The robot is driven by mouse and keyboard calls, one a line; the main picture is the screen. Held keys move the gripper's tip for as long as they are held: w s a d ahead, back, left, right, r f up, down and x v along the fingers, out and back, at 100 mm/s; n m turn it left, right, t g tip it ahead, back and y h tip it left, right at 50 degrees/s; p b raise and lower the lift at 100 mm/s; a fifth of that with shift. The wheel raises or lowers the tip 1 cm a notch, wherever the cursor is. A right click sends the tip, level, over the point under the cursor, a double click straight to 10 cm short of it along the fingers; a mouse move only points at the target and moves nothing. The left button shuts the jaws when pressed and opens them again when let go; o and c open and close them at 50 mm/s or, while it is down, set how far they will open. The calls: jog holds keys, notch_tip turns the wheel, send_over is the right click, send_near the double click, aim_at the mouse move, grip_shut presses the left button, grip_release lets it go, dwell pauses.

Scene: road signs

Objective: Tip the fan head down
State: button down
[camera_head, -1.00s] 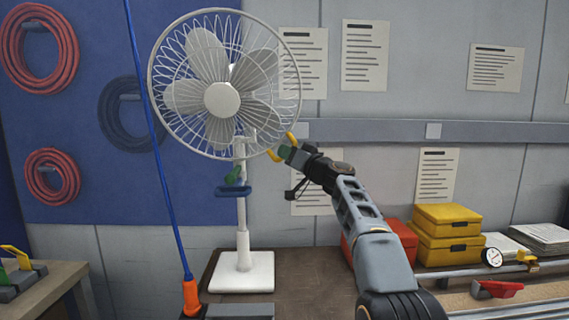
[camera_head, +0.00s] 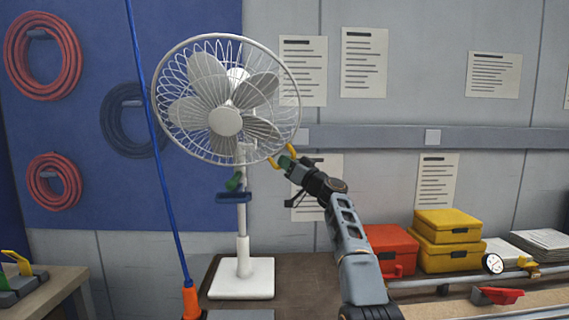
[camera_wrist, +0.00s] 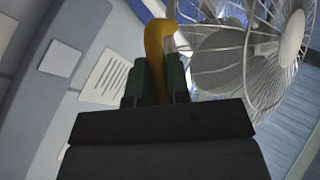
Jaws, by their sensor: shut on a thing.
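A white fan with a round wire cage (camera_head: 226,100) stands upright on a pole and a square white base (camera_head: 242,279). Its head faces forward and is tipped downward, with the hub (camera_head: 225,121) low in front. A yellow handle (camera_head: 276,158) sits at the cage's lower right. My gripper (camera_head: 286,160) is shut on this handle. In the wrist view the handle (camera_wrist: 154,55) is between my green fingers (camera_wrist: 157,80), with part of the cage (camera_wrist: 235,60) to the right.
A blue cord (camera_head: 163,165) with an orange end (camera_head: 191,302) hangs left of the fan. A red box (camera_head: 388,248) and yellow boxes (camera_head: 445,238) sit right of my arm. The wall with papers (camera_head: 364,62) is behind.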

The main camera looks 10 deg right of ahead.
jog(key=c, duration=1.1)
grip_release()
jog(key=shift+s+d+f+b, duration=0.25)
jog(key=shift+f+b, duration=0.15)
jog(key=shift+b, duration=0.35)
jog(key=b+v, duration=1.2)
jog(key=v, duration=0.1)
jog(key=shift+r, duration=0.25)
